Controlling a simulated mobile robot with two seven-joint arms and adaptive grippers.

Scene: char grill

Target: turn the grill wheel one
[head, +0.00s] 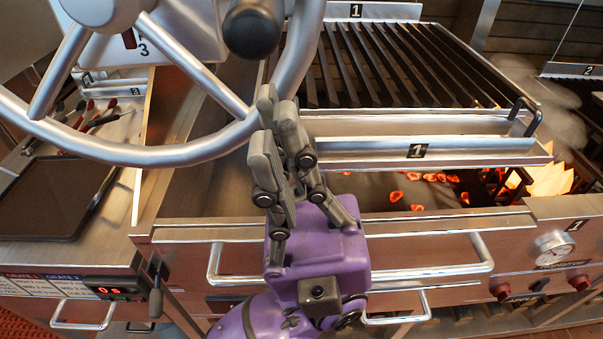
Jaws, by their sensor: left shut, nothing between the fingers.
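A large silver spoked wheel (175,156) fills the upper left of the head view, its top cut off by the frame. A black knob (251,32) sits at its rim on the right. My left gripper (272,108), with a purple body and grey fingers, points up at the wheel's lower right rim, below the knob. Its fingers are shut and empty. They cover part of the rim; I cannot tell whether they touch it. The grate (400,65) marked 1 lies to the right of the wheel. My right gripper is not in view.
Glowing coals (432,178) lie below the grate. A long bar handle (440,270) runs along the front, behind my gripper. A dark tray (55,200) and several tools (100,118) are at the left. A gauge (556,246) and red knobs (579,282) are at the right.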

